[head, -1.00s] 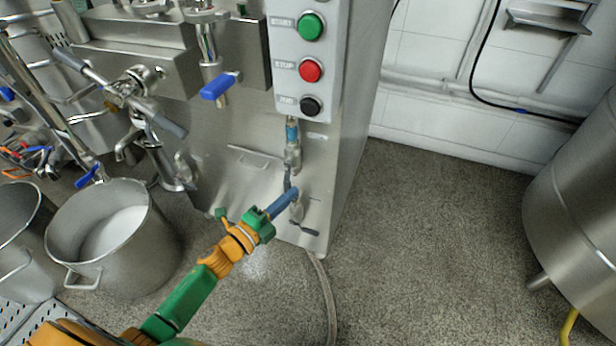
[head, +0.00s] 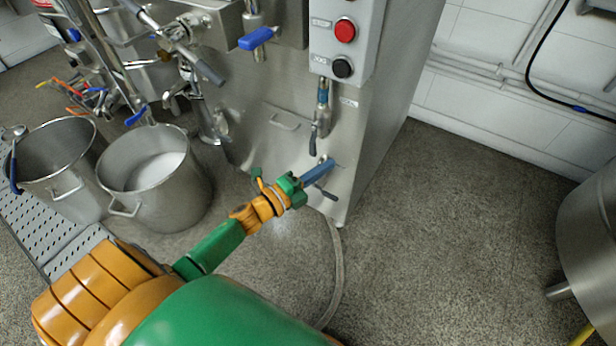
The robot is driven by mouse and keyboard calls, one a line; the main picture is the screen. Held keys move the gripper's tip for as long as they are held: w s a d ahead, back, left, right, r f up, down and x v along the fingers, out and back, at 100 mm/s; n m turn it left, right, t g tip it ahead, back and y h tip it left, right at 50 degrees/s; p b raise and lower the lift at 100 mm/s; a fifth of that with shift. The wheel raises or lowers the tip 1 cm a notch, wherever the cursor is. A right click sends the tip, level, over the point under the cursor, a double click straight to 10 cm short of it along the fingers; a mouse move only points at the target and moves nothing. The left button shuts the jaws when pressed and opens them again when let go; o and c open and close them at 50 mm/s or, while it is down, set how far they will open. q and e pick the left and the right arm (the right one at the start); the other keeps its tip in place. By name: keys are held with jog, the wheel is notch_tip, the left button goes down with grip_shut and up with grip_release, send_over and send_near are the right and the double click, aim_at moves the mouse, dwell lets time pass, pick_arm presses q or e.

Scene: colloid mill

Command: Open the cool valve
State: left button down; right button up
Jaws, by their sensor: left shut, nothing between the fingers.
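Two small valves are on the steel cabinet's side below the button panel; I cannot read which one is labelled cool. The upper valve (head: 323,97) has a blue band, and its grey lever (head: 313,141) hangs down. The lower valve's dark lever (head: 326,194) slants down to the right, with its body partly hidden behind my fingers. My left gripper (head: 331,164) is shut and empty, its blue fingers pointing up and right in front of the lower valve. Whether they touch it, I cannot tell. My right gripper is not in view.
A button panel (head: 326,52) is above the valves. Steel pots (head: 180,205) stand at left, near a blue-handled tap (head: 256,39). A hose (head: 339,255) runs down to the floor below the cabinet. A steel drum (head: 590,235) stands at right. The floor between is clear.

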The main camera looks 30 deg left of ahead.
pick_arm(q)
jog(key=a+p+v, duration=0.1)
jog(key=v, duration=0.7)
jog(key=shift+s+f, duration=0.15)
jog(key=shift+f, duration=0.05)
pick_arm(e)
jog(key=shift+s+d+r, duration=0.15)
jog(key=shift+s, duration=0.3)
pick_arm(q)
jog(key=shift+a, duration=0.1)
